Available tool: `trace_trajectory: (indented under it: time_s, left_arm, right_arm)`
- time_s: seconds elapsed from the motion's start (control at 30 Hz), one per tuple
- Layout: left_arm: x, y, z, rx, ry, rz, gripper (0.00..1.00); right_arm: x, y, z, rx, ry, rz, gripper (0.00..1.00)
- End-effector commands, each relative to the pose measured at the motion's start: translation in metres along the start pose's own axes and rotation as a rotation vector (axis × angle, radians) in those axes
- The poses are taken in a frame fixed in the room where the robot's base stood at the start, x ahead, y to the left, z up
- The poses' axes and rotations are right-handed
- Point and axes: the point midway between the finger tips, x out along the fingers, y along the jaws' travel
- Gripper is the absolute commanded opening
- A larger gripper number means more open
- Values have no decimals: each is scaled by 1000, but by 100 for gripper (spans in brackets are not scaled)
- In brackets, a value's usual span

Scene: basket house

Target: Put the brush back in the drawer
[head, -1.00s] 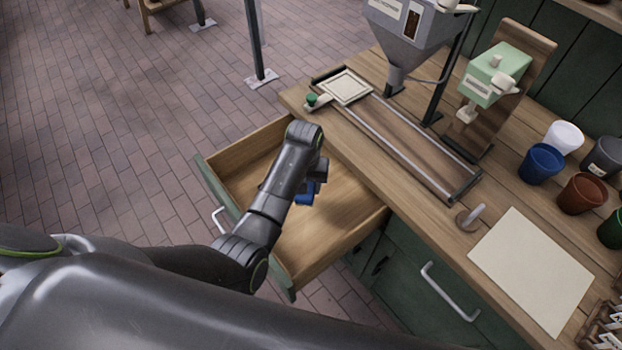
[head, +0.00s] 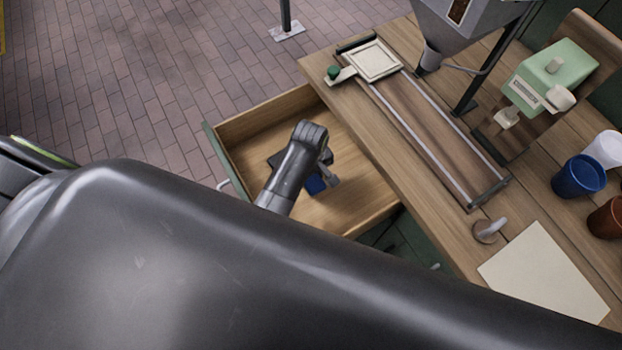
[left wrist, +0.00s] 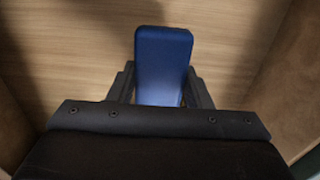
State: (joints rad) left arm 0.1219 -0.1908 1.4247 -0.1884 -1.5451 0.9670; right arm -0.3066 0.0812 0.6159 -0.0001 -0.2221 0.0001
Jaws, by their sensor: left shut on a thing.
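The open drawer (head: 240,128) has a wooden inside and a green front, and is pulled out from the bench. My left gripper (head: 318,182) is down over the drawer, inside its outline. In the left wrist view my left gripper (left wrist: 160,92) is shut on a blue block-like piece (left wrist: 163,55), which I take to be the brush. The blue piece also shows in the head view (head: 316,186), partly hidden by my wrist. Its bristles are not visible. The drawer's wooden floor (left wrist: 70,50) lies beyond it; I cannot tell whether they touch. My right gripper is not in view.
The wooden bench (head: 400,170) borders the drawer on the right. On it are a railed board (head: 430,125), a green device (head: 550,75), a blue cup (head: 578,177) and a cream sheet (head: 545,272). Brick floor lies to the left. My own arm covers the lower picture.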

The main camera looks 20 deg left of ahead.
Motion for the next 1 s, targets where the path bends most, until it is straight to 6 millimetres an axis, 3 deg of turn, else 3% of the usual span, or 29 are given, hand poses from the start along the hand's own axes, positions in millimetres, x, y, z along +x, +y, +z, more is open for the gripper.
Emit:
trace_trajectory:
  time_s: [0.3, 0.77, 0.8, 0.93, 1.0]
  left_arm:
    - [37, 0, 0, 1, -1, -1, 24]
    - [45, 0, 0, 1, 0, 0, 24]
    - [45, 0, 0, 1, 0, 1, 48]
    - [44, 0, 0, 1, 0, 0, 65]
    - [44, 0, 0, 1, 0, 0, 67]
  right_arm:
    - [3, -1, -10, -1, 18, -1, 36]
    - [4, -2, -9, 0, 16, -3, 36]
    - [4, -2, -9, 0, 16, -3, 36]
    - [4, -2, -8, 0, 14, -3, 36]
    - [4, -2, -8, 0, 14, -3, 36]
